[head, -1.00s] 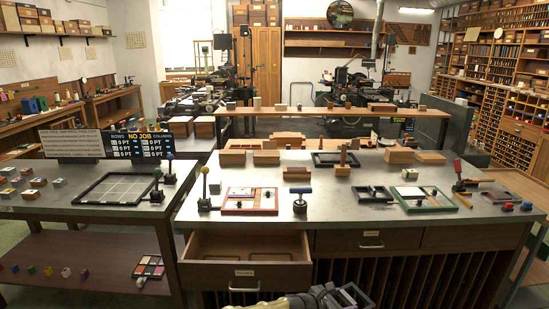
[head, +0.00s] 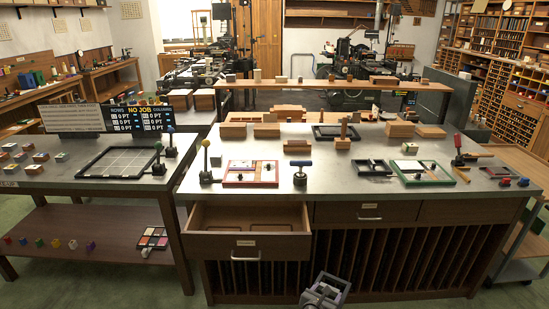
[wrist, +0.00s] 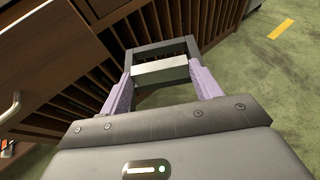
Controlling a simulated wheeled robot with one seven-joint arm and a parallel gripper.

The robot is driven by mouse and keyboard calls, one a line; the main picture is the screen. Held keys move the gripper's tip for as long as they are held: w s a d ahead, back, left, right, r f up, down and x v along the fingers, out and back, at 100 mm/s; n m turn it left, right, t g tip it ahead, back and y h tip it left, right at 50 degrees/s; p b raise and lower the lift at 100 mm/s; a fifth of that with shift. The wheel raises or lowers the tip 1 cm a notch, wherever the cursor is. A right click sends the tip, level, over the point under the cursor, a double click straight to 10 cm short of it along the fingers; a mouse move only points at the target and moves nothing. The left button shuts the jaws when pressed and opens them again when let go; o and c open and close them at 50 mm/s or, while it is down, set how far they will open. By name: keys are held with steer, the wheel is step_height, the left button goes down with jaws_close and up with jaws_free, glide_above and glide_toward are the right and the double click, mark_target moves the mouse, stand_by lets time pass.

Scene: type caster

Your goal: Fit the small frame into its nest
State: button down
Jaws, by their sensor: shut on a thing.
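My gripper (wrist: 162,73) is shut on a small dark grey frame (wrist: 162,48), with one purple finger at each side of it. A lighter grey bar lies across between the fingers. In the head view the held frame (head: 335,282) shows low at the bottom edge, in front of the cabinet and below the tabletop. The open drawer (head: 246,246) is up and left of it. Two rectangular outlines show on the drawer's floor; I cannot tell whether either is the nest.
The cabinet's slotted front (head: 400,250) stands close beyond the held frame. The bench top (head: 345,215) carries a red-edged tray (head: 250,184), a green-edged tray (head: 423,183), knobbed posts and wood blocks. Green floor (head: 230,300) is open in front.

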steer(key=s+a+r+n+t+y+p, duration=0.1)
steer(key=s+a+r+n+t+y, duration=0.1)
steer(key=s+r+n+y, duration=0.3)
steer(key=shift+s+r+n+y, duration=0.3)
steer(key=shift+r+n+y, duration=0.3)
steer(key=shift+r+y, duration=0.35)
steer(key=shift+f, duration=0.1)
steer(key=s+f, duration=0.6)
steer(key=f, duration=0.5)
steer(key=shift+f, duration=0.15)
steer(key=shift+w+d, duration=0.15)
steer(key=shift+w, duration=0.05)
